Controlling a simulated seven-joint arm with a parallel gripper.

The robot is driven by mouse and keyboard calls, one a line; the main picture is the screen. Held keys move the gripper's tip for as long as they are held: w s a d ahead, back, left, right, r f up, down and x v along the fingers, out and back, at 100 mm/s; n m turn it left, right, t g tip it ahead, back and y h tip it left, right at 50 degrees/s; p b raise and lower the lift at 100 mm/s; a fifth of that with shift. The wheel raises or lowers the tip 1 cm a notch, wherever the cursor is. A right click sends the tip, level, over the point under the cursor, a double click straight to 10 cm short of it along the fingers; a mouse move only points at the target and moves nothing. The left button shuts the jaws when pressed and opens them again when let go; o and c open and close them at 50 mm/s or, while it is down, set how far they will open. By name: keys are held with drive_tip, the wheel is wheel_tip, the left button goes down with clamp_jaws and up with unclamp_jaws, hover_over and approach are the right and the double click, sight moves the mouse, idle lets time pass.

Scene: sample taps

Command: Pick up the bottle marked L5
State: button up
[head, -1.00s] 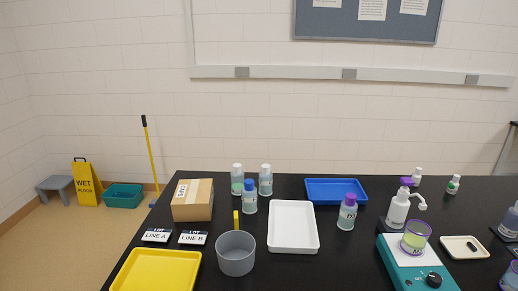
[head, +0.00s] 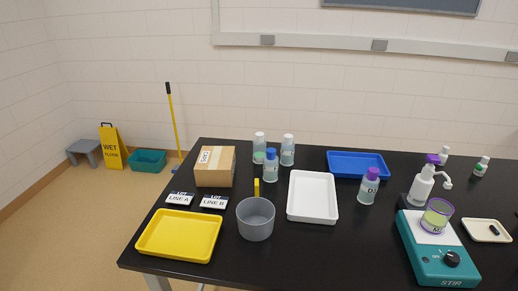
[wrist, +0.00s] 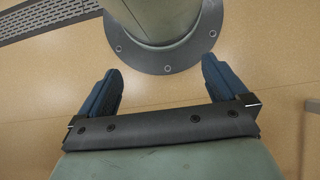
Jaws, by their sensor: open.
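No label reading L5 is legible in the head view. Two white-capped bottles, one with green contents (head: 259,150) and one beside it (head: 288,152), stand behind a blue-capped bottle (head: 270,168); their marks are too small to read. A purple-capped bottle (head: 367,188) stands right of the white tray, its label seeming to start with D. Two small bottles, one white-capped (head: 443,155) and one with a green band (head: 481,168), stand at the far right. My gripper (wrist: 162,88) is open and empty in the wrist view, above the floor and away from the bottles.
On the black table (head: 300,255) are a cardboard box (head: 215,168), yellow tray (head: 180,237), grey beaker (head: 256,222), white tray (head: 313,212), blue tray (head: 357,174), pump bottle (head: 421,190) and teal stirrer (head: 435,262) bearing a purple-rimmed vessel. Clear table lies at front centre.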

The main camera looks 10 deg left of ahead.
drive_tip(key=shift+c, duration=1)
